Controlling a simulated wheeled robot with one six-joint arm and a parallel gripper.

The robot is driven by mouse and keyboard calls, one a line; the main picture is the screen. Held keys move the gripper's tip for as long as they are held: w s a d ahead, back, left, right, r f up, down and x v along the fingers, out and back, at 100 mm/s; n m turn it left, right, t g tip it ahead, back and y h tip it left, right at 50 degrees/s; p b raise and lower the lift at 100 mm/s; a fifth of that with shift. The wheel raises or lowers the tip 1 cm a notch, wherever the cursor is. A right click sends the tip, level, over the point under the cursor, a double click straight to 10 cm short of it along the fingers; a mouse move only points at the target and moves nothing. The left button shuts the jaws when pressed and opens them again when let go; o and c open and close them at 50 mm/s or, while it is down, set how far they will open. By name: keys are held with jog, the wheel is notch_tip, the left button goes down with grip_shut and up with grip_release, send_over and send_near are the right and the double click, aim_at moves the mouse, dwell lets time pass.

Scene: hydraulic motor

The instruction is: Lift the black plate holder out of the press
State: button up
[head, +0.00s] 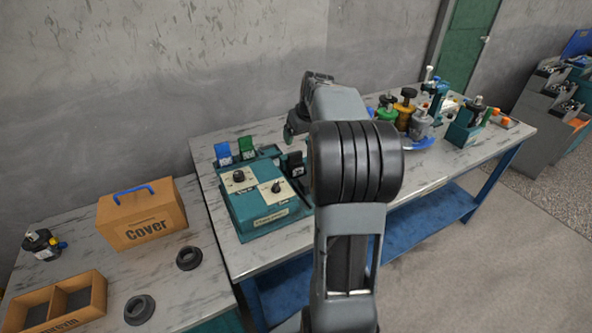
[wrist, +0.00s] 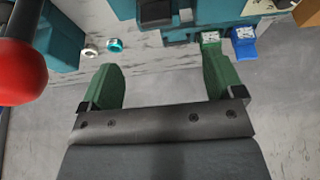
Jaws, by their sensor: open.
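The black plate holder (head: 296,163) stands upright at the right end of the teal press unit (head: 268,211), partly behind my arm in the head view. A black part at the top of the wrist view (wrist: 156,12) looks like it, cut by the frame edge. My gripper (wrist: 160,66) is open and empty, its two green fingers wide apart. In the head view only a bit of it shows, above and apart from the black holder. A green plate holder (head: 246,149) and a blue plate holder (head: 223,154) stand at the unit's back left.
A Cover box (head: 142,215), a divided tray (head: 54,303) and two dark rings (head: 189,257) are on the left table. Several colored parts (head: 405,108) stand right of my arm. A red knob (wrist: 18,72) is close at left in the wrist view. A wall stands behind the tables.

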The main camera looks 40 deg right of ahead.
aim_at(296, 155)
jog(key=x, duration=0.5)
jog(key=d+x, duration=0.1)
jog(key=x, duration=0.2)
jog(key=shift+x, duration=2.85)
jog(key=shift+w+a, duration=0.1)
jog(key=shift+w, duration=0.05)
jog(key=c, duration=1.1)
jog(key=shift+r, duration=0.15)
